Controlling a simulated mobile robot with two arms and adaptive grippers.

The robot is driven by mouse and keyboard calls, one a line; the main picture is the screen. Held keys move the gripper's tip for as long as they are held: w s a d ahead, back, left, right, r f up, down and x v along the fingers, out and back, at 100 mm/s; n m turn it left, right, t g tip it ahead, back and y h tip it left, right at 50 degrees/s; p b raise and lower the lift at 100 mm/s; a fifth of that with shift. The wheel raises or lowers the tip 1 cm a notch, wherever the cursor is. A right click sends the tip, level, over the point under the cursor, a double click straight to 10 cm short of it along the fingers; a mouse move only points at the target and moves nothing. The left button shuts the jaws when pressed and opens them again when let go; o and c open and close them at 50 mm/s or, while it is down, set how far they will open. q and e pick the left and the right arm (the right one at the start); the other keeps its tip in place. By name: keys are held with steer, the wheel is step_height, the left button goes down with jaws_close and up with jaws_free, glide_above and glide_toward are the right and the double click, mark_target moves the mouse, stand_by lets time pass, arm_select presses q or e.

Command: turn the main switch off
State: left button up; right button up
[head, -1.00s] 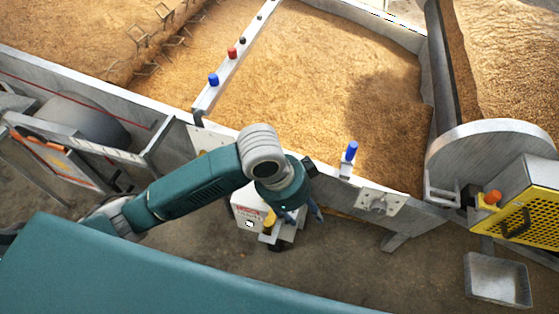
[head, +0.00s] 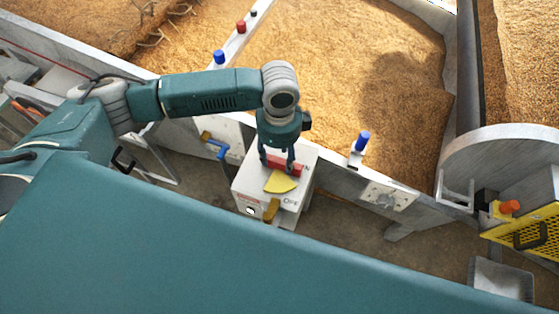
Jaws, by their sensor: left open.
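The main switch is a pale grey box (head: 240,190) in the middle of the head view, in front of the trough wall. On its top are a red handle (head: 296,170), a yellow sector plate (head: 281,183) and the word OFF near the front right edge. My left gripper (head: 277,166) points down over the box top, with its fingers open at the red handle. I cannot tell whether they touch it. The gripper hides part of the handle and the lettering behind it. My right gripper is not in view.
A blue knob (head: 362,141) stands on the trough edge to the right. Grain (head: 340,60) fills the trough behind. A yellow guard (head: 520,243) and a metal bin (head: 500,278) are at the right.

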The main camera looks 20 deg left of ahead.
mark_target(279, 163)
arm_select(q)
steer(key=shift+f, duration=1.6)
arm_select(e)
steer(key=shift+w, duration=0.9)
arm_select(q)
steer(key=shift+c, duration=0.2)
jaws_close()
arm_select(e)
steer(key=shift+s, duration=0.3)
